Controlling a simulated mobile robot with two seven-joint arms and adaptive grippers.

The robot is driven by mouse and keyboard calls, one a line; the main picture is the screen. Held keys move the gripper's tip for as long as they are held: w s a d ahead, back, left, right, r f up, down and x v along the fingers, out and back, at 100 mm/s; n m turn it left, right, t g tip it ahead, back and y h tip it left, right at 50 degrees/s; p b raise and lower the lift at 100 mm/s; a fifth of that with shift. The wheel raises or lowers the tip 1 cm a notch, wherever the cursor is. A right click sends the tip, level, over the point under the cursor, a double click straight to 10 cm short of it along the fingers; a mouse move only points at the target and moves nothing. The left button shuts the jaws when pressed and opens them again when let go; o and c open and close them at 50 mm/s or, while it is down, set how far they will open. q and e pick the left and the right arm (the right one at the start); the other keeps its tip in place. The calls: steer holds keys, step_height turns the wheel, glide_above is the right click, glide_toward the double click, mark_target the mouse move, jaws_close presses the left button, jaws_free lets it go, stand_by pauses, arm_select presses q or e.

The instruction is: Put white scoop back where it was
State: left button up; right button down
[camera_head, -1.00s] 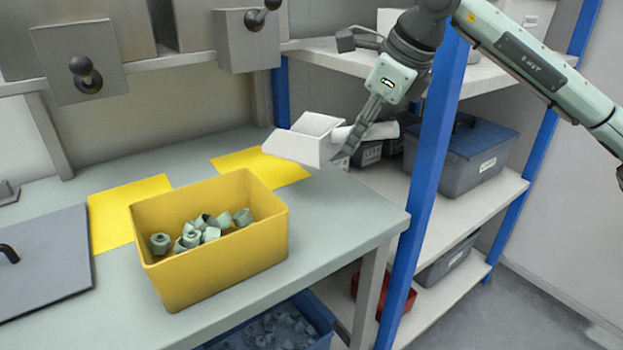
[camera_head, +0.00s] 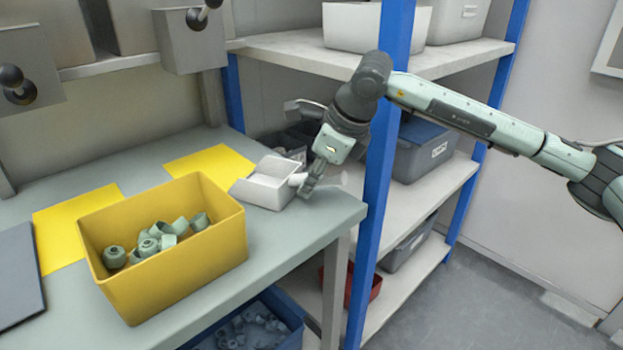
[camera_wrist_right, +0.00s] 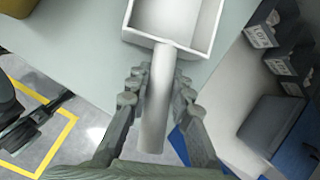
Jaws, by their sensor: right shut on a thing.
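The white scoop (camera_head: 266,184) is at the right end of the grey-green table in the head view, close to the tabletop; I cannot tell whether it touches. My right gripper (camera_head: 306,186) is shut on its handle. In the right wrist view the fingers (camera_wrist_right: 152,85) lie on both sides of the white handle, and the empty white scoop (camera_wrist_right: 176,22) points away from the gripper over the table.
A yellow bin (camera_head: 190,262) with several grey-green caps stands left of the scoop. A yellow mat (camera_head: 208,161) lies behind it. A blue shelf post (camera_head: 375,200) rises right of the gripper, by shelves with grey boxes (camera_head: 424,148). The table's front right corner is bare.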

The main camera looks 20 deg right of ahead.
steer(key=shift+f, duration=0.15)
steer(key=c, duration=1.4)
jaws_free()
arm_select(q)
steer(key=shift+r, duration=0.5)
arm_select(e)
steer(key=shift+o, duration=0.2)
steer(key=shift+v, duration=1)
arm_select(q)
steer(key=shift+r, duration=0.1)
arm_select(e)
steer(key=v, duration=1)
